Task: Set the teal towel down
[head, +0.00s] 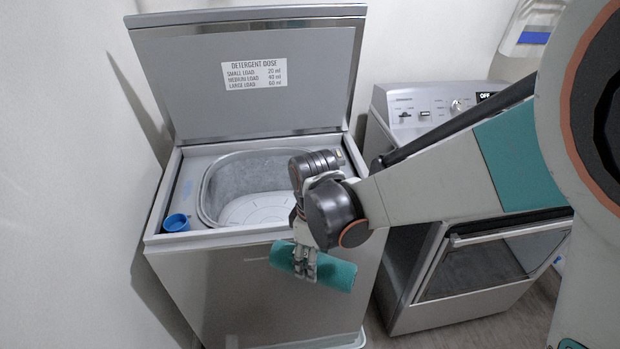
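The teal towel (338,274) is a rolled cylinder in front of the washer's front panel, below the rim of the opening. My gripper (305,268) points down and is shut on the towel near its middle. The towel appears to hang in the air, tilted slightly down to the right. The topload washer (250,290) stands with its lid (245,95) raised, and its drum (225,180) is open and shows no laundry in the visible part. My wrist and forearm hide the right side of the opening.
A blue cup (176,223) sits on the washer's left front corner. A detergent dose label (254,74) is on the lid. A second machine (480,270) with a window door and control panel stands to the right. A wall is close on the left.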

